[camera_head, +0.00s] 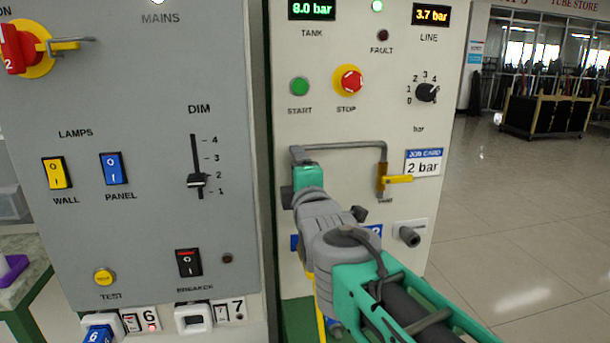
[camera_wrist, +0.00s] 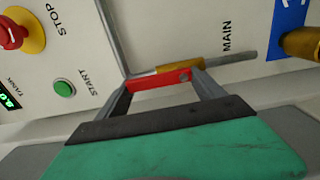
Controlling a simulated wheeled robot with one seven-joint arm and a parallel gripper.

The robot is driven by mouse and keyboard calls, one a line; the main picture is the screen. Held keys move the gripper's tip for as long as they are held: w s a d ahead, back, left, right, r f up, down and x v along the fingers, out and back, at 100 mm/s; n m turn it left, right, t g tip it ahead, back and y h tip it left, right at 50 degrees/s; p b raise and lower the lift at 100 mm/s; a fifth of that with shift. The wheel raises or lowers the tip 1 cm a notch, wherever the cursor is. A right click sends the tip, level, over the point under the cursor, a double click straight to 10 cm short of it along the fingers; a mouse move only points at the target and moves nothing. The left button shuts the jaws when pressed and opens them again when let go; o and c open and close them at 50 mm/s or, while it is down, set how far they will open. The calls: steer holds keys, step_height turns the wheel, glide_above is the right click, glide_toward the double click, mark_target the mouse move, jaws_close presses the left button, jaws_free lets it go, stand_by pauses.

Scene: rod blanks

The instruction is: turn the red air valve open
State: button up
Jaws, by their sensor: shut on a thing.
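The red air valve handle (camera_wrist: 158,83) shows in the wrist view between the two fingers of my gripper (camera_wrist: 160,79). My gripper is shut on it, one finger at each end. The handle lies roughly along the pipe, beside the brass valve body (camera_wrist: 181,67). The word MAIN stands on the panel near it. In the head view my gripper (camera_head: 306,178) is up against the pale panel and hides the red handle.
A grey pipe (camera_head: 340,146) runs above my gripper to a second valve with a yellow lever (camera_head: 398,179). A red STOP button (camera_head: 349,80), green START button (camera_head: 300,87) and black knob (camera_head: 427,92) sit higher. A dark grey fitting (camera_head: 409,236) sticks out at lower right.

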steer(key=o, duration=2.1)
steer(key=v, duration=0.7)
steer(key=shift+s+d+b, duration=0.15)
steer(key=shift+s+b, duration=0.2)
steer(key=shift+s, duration=0.05)
